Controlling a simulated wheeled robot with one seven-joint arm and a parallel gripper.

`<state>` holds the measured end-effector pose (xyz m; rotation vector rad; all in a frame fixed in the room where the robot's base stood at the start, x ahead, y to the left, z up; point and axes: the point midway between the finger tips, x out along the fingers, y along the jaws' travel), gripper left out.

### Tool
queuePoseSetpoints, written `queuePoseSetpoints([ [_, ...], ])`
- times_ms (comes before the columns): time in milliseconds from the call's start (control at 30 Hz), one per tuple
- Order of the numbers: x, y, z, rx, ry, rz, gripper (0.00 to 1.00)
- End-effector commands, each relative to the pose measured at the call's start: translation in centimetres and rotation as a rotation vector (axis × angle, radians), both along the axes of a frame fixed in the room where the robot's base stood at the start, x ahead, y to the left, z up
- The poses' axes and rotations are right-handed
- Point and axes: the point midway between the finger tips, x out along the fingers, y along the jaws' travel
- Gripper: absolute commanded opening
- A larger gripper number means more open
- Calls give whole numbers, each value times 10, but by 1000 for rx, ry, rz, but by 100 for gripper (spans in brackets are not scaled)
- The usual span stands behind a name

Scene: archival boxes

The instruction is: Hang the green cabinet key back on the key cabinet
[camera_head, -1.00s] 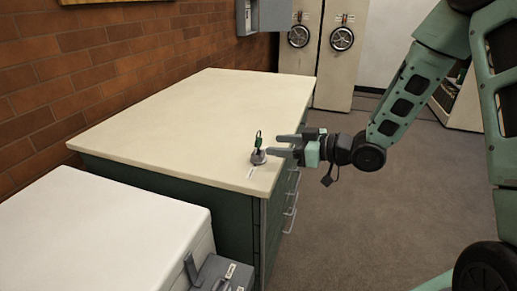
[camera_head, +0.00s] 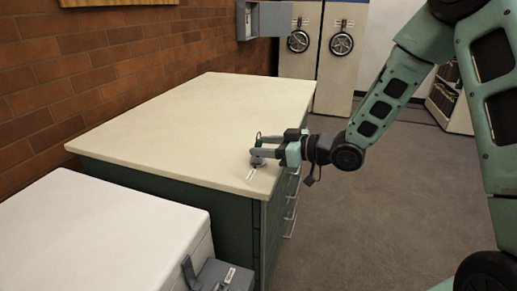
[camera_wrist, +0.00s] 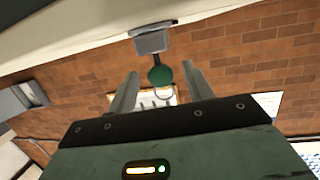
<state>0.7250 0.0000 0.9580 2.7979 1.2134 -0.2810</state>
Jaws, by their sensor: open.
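The green cabinet key (camera_head: 259,136) stands upright in a small grey holder (camera_head: 257,162) near the right edge of the worktop. My gripper (camera_head: 255,149) is open at the key, its fingers level and pointing left, partly hiding it. In the wrist view, the key's round green head (camera_wrist: 160,76) shows between the two spread fingertips, with a gap on each side; its wire ring hangs below in the picture. The grey key cabinet (camera_head: 272,19) is on the brick wall at the back, its door open; its hooks cannot be made out.
The cream worktop (camera_head: 190,120) on green drawers is otherwise clear, with a paper label (camera_head: 251,174) by the holder. A white-topped unit (camera_head: 95,225) and a grey box (camera_head: 222,275) stand in front. Wheel-handled shelving (camera_head: 320,60) is behind. Open floor lies right.

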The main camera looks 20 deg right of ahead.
Motion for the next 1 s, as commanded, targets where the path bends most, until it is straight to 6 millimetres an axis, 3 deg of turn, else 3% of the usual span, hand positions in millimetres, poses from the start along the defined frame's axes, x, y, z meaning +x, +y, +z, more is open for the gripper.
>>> queuePoseSetpoints([
  [67, 0, 0, 0, 0, 0, 0, 48],
  [200, 0, 0, 0, 0, 0, 0, 12],
  [1000, 0, 0, 21, -1, -1, 0, 9],
])
